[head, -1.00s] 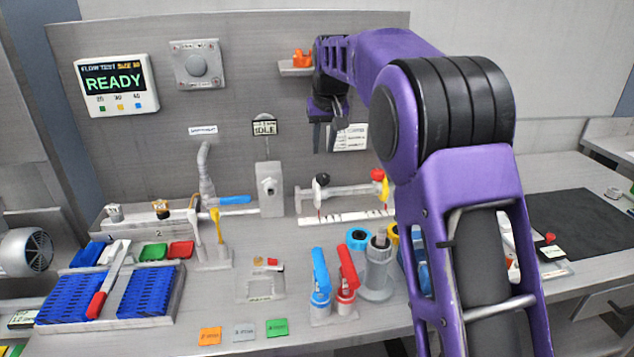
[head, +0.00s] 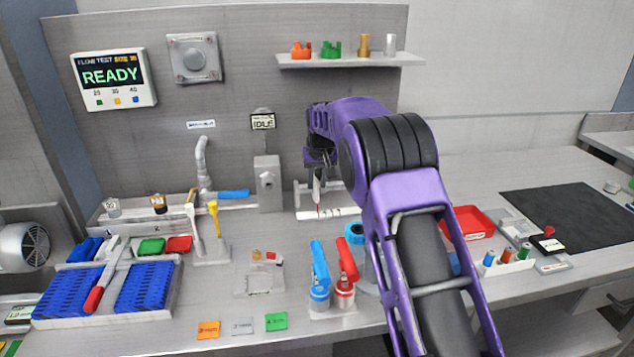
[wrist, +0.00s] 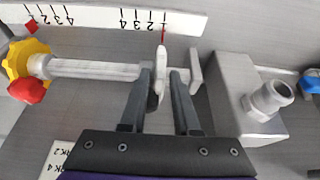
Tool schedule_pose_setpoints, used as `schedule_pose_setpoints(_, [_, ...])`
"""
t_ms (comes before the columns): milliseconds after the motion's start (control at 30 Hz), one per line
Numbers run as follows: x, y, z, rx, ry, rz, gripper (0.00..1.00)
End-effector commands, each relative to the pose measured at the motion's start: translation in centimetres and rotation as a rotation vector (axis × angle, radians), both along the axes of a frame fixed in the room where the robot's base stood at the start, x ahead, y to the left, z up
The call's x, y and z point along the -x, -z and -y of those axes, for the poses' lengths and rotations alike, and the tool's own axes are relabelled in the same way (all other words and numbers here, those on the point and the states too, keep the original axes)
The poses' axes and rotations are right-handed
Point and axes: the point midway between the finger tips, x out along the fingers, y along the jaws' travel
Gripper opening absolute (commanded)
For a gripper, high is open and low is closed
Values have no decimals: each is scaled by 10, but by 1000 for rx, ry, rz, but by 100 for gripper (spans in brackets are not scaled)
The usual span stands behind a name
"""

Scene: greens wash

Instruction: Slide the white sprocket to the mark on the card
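The white sprocket (wrist: 161,86) is a thin upright disc on a white rod (wrist: 95,69) in the wrist view. A red pointer above it lies by the 1 on the white scale (wrist: 100,17), whose numbers appear upside down. My gripper (wrist: 164,72) has its fingers on both sides of the sprocket, with a gap at the right finger; I cannot tell whether the left finger touches. In the head view my gripper (head: 317,182) points down at the rod. The card (wrist: 58,158) is partly cut off in the wrist view; "2" and "4" lines show.
A yellow and red knob (wrist: 27,68) sits at the rod's left end, and a grey block with a nozzle (wrist: 265,98) at the right. In the head view, blue and red bottles (head: 319,275) stand in front. A shelf (head: 350,60) hangs above.

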Motion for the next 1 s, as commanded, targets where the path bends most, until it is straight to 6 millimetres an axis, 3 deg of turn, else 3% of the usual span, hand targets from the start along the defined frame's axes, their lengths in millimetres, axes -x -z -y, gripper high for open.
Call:
schedule_pose_setpoints(300, [-1,3,0,0,0,1,30])
schedule_pose_setpoints(500, [-1,3,0,0,0,1,0])
schedule_pose_setpoints(1000, [-1,2,0,0,0,0,0])
